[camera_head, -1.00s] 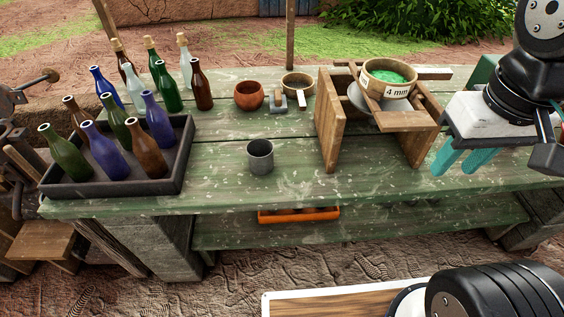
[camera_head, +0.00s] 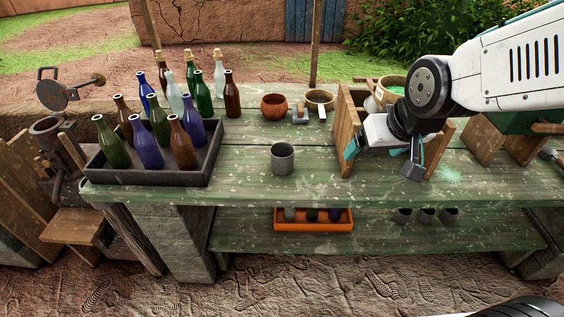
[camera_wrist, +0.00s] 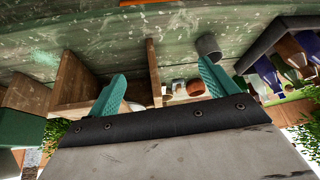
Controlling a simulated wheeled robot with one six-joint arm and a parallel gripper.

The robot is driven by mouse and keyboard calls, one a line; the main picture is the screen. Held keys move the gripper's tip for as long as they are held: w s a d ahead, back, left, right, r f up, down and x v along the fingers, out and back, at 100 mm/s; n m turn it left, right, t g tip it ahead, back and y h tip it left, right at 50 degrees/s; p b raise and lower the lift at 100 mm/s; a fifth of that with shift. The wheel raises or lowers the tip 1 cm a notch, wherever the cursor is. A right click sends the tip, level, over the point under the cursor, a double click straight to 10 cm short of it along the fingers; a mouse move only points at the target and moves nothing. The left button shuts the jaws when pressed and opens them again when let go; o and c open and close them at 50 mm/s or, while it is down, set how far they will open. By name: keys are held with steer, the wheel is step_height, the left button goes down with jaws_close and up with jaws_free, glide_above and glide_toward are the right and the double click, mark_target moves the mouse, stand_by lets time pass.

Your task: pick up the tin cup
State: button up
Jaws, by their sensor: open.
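The tin cup (camera_head: 283,158) is a grey metal cup. It stands upright on the green table near the front edge, left of the wooden stand, with clear tabletop around it. In the wrist view the cup (camera_wrist: 207,45) shows just beyond the tip of the right finger, apart from it. My gripper (camera_head: 383,152) is open and empty, in front of the wooden stand and to the right of the cup. Its two teal fingers spread wide in the wrist view (camera_wrist: 160,70). My arm hides part of the stand and the sieve.
A dark tray (camera_head: 205,170) of several bottles is left of the cup, with more bottles behind it. A clay bowl (camera_head: 274,107) and a small pan (camera_head: 319,97) stand behind the cup. The wooden stand (camera_head: 349,125) is close to my gripper. An orange tray (camera_head: 313,226) lies on the lower shelf.

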steer(key=w+a+f+n+t+y, duration=0.1)
steer(key=w+a+f+t, duration=0.2)
steer(key=w+a+f, duration=0.5)
steer(key=n+t+y, duration=0.1)
steer(key=t+y, duration=0.1)
steer(key=t, duration=0.2)
glide_toward(279, 153)
steer(key=x, duration=0.7)
steer(key=c, duration=1.1)
